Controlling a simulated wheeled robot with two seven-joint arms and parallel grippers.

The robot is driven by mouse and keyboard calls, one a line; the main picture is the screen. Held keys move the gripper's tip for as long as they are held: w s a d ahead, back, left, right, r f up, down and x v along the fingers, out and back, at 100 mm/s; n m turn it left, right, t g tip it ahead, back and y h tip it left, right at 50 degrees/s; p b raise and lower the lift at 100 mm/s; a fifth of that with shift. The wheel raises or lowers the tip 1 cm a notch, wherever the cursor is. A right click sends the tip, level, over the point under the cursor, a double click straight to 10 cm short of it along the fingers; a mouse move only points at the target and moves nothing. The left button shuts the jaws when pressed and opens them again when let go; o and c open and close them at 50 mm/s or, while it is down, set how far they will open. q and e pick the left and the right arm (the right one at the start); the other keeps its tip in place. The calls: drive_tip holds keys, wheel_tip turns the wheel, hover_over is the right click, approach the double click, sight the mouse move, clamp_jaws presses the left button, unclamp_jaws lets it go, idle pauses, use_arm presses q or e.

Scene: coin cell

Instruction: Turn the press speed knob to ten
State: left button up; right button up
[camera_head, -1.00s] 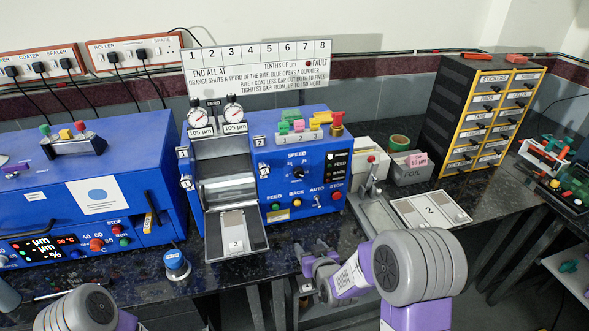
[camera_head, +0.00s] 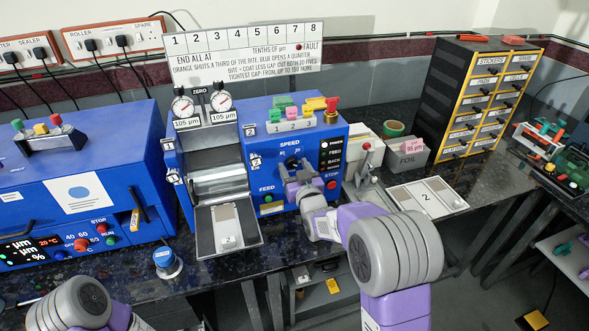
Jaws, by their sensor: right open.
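The blue press (camera_head: 220,130) stands in the middle of the bench with two dial gauges on its left part. Its black speed knob (camera_head: 292,163) sits under the SPEED label on the front panel. My right gripper (camera_head: 293,178) is open just below the knob and partly covers the panel. I cannot tell whether its fingers touch the knob. The knob's pointer and scale are too small to read. The gripper hides the BACK and AUTO controls. My left arm shows at the lower left, but its gripper is out of view.
A tray (camera_head: 246,245) juts out in front of the press. The green FEED button (camera_head: 267,198) and red STOP button (camera_head: 331,185) flank my right gripper. A white plate marked 2 (camera_head: 427,197) lies to the right.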

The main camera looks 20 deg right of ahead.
drive_tip(key=shift+w, duration=0.1)
drive_tip(key=c, duration=1)
drive_tip(key=shift+c, duration=0.2)
